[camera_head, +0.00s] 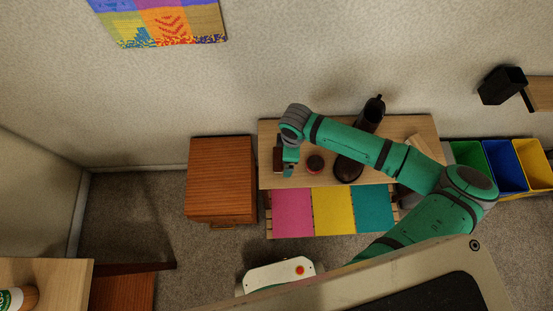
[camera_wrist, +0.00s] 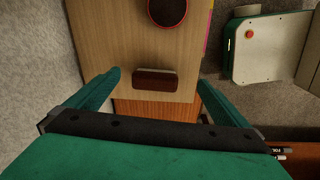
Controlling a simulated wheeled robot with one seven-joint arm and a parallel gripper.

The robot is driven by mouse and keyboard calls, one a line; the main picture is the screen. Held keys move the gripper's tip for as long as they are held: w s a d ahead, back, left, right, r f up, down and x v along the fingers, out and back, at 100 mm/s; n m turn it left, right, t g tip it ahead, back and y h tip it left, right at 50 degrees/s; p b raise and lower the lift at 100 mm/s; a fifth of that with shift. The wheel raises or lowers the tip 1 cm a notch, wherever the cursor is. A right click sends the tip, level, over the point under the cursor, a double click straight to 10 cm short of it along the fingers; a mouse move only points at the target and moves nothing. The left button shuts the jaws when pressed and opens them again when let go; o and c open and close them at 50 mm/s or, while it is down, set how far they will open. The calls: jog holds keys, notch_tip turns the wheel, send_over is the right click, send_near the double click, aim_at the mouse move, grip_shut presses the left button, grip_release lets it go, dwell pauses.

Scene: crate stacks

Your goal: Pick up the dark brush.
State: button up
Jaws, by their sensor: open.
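The dark brush (camera_wrist: 155,80), a small brown block shape, lies near the end of the wooden bench top in the wrist view. It also shows at the left end of the bench in the head view (camera_head: 278,158), partly beside my gripper (camera_head: 289,165). In the wrist view my gripper (camera_wrist: 160,79) is open, with one green finger on each side of the brush in the picture. There is a gap between the brush and each finger. I cannot tell how high the fingers are above it.
A wooden cabinet (camera_head: 221,180) stands left of the bench. Pink, yellow and teal panels front the bench. Coloured bins (camera_head: 533,163) are at right.

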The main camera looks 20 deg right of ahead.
aim_at(278, 157)
jog(key=shift+w+a+r+n+g, duration=0.15)
jog(key=shift+w+a+r+n, duration=0.05)
jog(key=shift+w+a+r, duration=0.3)
jog(key=shift+w+a+r+n+g, duration=0.15)
jog(key=shift+w+a+r+n, duration=0.15)
jog(key=shift+a, duration=0.3)
jog(key=shift+w+a+r, duration=0.1)
jog(key=shift+w+a, duration=0.05)
jog(key=shift+a, duration=0.2)
notch_tip(278, 157, down, 6)
jog(key=shift+w+a+r, duration=0.1)
jog(key=shift+w+r, duration=0.05)
notch_tip(278, 157, down, 5)
jog(key=shift+r, duration=0.1)
jog(key=shift+w, duration=0.1)
